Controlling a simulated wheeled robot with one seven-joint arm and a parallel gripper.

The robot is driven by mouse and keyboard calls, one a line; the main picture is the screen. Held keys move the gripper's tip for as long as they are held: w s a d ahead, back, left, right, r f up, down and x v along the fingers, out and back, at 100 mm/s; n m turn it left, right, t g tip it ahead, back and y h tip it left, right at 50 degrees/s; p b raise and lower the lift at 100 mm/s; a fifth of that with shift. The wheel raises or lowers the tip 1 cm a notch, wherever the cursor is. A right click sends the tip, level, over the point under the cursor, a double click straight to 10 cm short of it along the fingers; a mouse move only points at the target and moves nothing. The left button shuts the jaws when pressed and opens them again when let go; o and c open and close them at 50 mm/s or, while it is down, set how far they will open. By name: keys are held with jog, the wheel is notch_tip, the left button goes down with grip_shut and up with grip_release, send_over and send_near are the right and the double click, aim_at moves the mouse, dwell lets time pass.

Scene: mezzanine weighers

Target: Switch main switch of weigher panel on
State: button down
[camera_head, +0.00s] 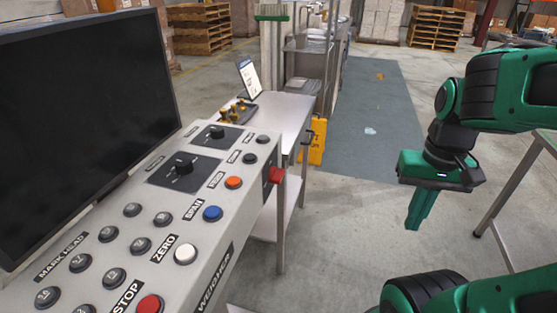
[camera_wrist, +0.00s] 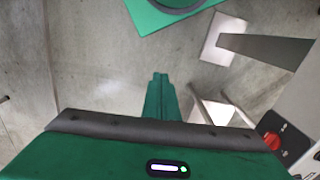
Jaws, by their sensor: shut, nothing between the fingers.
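The weigher panel (camera_head: 215,257) is a light grey sloped console at the left in the head view, lettered WEIGHER on its side. A red rotary knob (camera_head: 276,175) on a black plate sits on its right end face; it looks like the main switch. In the wrist view the red knob (camera_wrist: 271,141) shows at the lower right, on its black plate. Its exact setting is too small to read. My green gripper (camera_head: 414,222) points down with its fingers together and empty, well right of the knob and apart from it. Its fingertips show in the wrist view (camera_wrist: 160,76).
A dark monitor (camera_head: 85,120) stands behind the panel buttons. A steel side table (camera_head: 285,112) holding a small tablet (camera_head: 248,77) stands beyond the panel. A yellow sign (camera_head: 312,140) stands by it. Another table frame (camera_head: 505,190) is at the right. Open floor lies between.

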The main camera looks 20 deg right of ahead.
jog(key=w+a+r, duration=0.2)
jog(key=w+r, duration=0.3)
jog(key=w, duration=0.4)
notch_tip(320, 180, up, 7)
send_over(282, 171)
jog(key=shift+w+a+f+m, duration=0.1)
jog(key=shift+f+m, duration=0.1)
jog(key=shift+m, duration=0.2)
notch_tip(282, 171, down, 14)
jog(key=shift+f, duration=0.1)
